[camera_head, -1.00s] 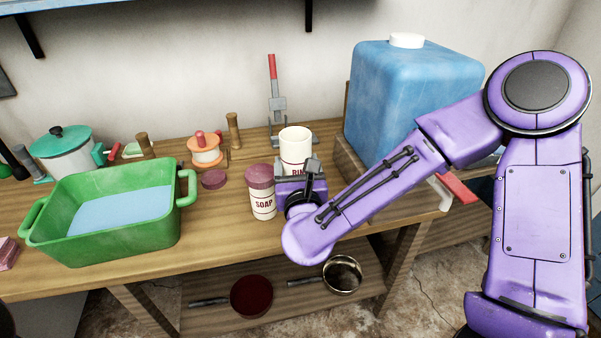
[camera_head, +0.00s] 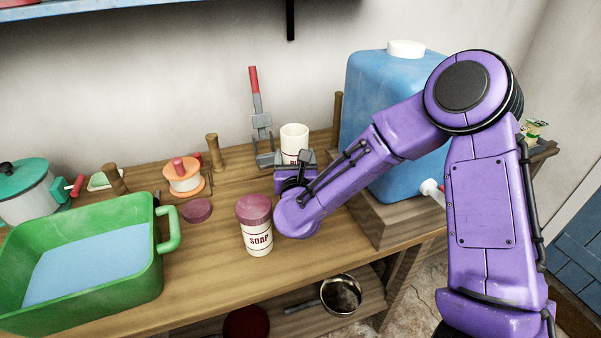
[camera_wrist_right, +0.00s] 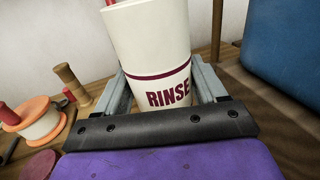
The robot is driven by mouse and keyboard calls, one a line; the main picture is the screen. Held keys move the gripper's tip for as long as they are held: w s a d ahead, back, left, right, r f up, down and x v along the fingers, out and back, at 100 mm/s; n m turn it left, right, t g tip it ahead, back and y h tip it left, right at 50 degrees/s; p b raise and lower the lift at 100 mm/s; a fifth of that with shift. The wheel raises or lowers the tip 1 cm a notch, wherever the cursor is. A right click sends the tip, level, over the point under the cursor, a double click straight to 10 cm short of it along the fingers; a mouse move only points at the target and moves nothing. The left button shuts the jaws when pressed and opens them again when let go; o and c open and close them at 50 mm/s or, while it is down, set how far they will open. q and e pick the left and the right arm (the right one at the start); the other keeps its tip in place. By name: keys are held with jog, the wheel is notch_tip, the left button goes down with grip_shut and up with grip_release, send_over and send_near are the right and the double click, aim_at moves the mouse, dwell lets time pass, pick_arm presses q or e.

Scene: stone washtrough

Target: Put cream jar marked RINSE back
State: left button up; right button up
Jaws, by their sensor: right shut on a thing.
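The cream jar marked RINSE (camera_head: 294,138) is open-topped, with a dark red band and lettering. It stands upright near the back of the wooden bench, left of the blue tank. My right gripper (camera_head: 295,165) is shut on it, one finger on each side, as the right wrist view shows, where the jar (camera_wrist_right: 150,50) rises between the fingers (camera_wrist_right: 158,90). The jar's base is hidden, so I cannot tell if it touches the bench. My left gripper is not in view.
A SOAP jar (camera_head: 256,225) with a dark red lid stands just front-left of my right gripper. A dark red lid (camera_head: 197,210) lies left of it. A grey clamp with a red handle (camera_head: 257,110) stands behind. The blue tank (camera_head: 375,95) is close on the right; a green basin (camera_head: 140,290) is left.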

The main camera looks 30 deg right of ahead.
jog(key=w+d+f, duration=0.1)
jog(key=f, duration=0.1)
jog(key=w+d+f, duration=0.1)
jog(key=f, duration=0.1)
jog(key=w+d+f, duration=0.1)
jog(key=d+f, duration=0.1)
jog(key=shift+w+f, duration=0.25)
jog(key=shift+w, duration=0.1)
notch_tip(320, 180, down, 2)
jog(key=shift+f, duration=0.35)
jog(key=shift+s+f, duration=0.1)
jog(key=shift+f, duration=0.05)
jog(key=o, duration=1.3)
